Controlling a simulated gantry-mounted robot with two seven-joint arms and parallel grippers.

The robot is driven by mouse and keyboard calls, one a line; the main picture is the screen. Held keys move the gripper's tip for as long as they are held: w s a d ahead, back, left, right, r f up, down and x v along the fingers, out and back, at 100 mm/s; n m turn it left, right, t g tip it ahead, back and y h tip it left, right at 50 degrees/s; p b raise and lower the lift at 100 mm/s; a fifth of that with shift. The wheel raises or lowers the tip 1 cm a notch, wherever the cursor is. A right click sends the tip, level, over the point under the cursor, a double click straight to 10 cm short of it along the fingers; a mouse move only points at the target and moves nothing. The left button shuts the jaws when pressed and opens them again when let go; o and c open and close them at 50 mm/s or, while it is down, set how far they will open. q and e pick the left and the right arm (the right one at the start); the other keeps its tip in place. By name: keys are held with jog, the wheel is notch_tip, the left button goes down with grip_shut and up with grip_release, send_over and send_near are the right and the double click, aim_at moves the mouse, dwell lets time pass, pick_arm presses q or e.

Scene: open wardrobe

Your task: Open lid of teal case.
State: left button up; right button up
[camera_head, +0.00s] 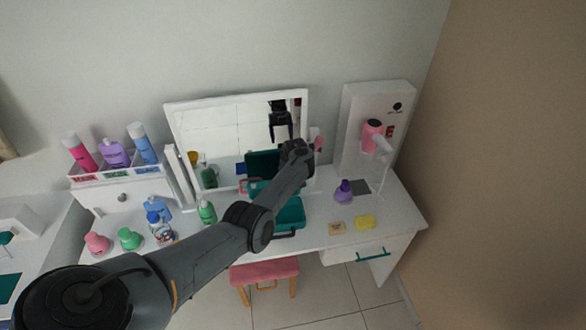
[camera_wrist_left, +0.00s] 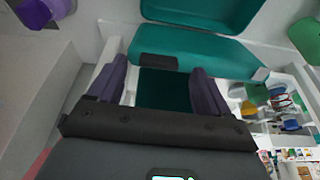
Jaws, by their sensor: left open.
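The teal case (camera_head: 291,214) stands on the white dressing table in front of the mirror, partly hidden by my left arm. Its dark handle side faces the front. A dark teal panel (camera_head: 262,163) shows upright behind it; it looks like the raised lid, though the mirror makes this hard to tell. My left gripper (camera_wrist_left: 158,75) is open, its two fingers apart, with dark teal surface between and beyond them. A teal panel (camera_wrist_left: 215,52) with a black latch (camera_wrist_left: 158,62) lies just past the fingertips. No contact can be made out. My right gripper is not in view.
The mirror (camera_head: 205,130) stands behind the case. Several bottles (camera_head: 158,230) are at the left of the table. A pink stool (camera_head: 265,271) is below.

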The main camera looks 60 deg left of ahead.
pick_arm(q)
jog(key=p+v, duration=0.3)
jog(key=v, duration=0.6)
jog(key=shift+r, duration=0.4)
jog(key=shift+d, duration=0.15)
